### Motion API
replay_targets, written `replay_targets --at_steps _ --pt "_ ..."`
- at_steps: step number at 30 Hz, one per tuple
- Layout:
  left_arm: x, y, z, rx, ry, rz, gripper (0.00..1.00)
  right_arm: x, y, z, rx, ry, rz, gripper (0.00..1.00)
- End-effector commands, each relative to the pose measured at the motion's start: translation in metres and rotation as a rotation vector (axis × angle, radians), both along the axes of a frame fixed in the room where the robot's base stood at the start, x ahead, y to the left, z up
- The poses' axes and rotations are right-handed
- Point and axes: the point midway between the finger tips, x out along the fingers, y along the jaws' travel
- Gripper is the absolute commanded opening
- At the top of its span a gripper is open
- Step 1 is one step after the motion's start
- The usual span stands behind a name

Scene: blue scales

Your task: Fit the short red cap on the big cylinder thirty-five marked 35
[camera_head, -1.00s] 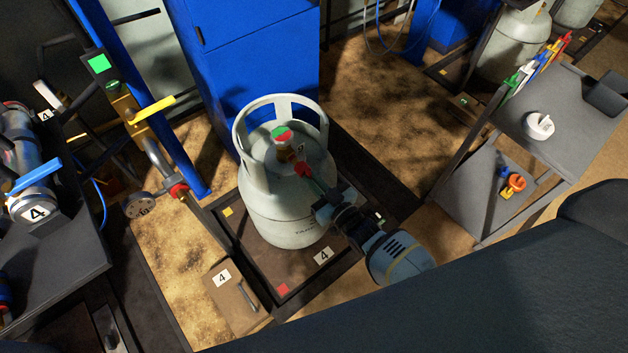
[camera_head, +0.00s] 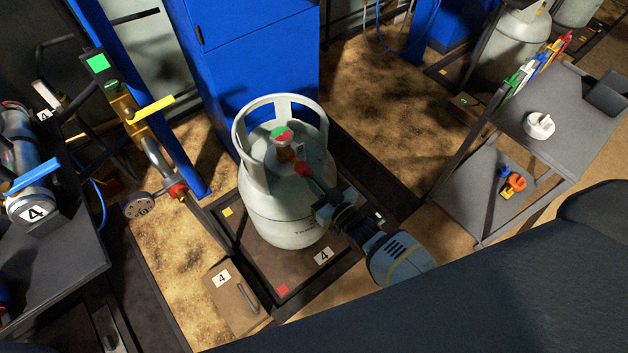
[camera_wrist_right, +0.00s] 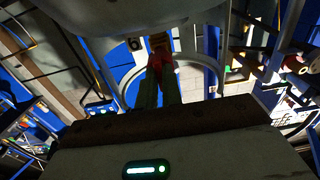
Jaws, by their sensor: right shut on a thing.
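A big pale grey cylinder (camera_head: 285,215) stands upright on the dark scale plate, with a cut-out collar around its top. Its brass valve (camera_head: 285,154), topped by a red and green disc, sits inside the collar. I cannot read a 35 on it. My right gripper (camera_head: 308,178) reaches in from the right and is shut on the short red cap (camera_head: 302,169), close to the valve's right side. I cannot tell whether the cap touches or sits on the outlet. In the right wrist view the fingers (camera_wrist_right: 160,80) partly hide the red cap (camera_wrist_right: 166,62). My left gripper is not in view.
A blue cabinet (camera_head: 255,75) stands right behind the cylinder. A blue post with a yellow lever (camera_head: 151,109) is at its left. A grey cart (camera_head: 570,115) at the right bears a white round item (camera_head: 539,125) and orange and blue parts (camera_head: 513,182).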

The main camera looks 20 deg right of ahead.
Motion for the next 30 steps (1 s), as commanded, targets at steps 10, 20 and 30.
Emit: replay_targets --at_steps 10,20,30 --pt "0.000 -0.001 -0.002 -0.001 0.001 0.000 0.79 0.004 0.001 0.000 0.000 0.000 0.000 0.00" --pt "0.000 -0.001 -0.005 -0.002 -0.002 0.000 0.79 0.011 0.004 0.000 0.000 -0.001 0.000 0.00" --pt "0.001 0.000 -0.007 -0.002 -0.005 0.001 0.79 0.018 0.006 0.000 0.000 -0.001 0.000 0.00"
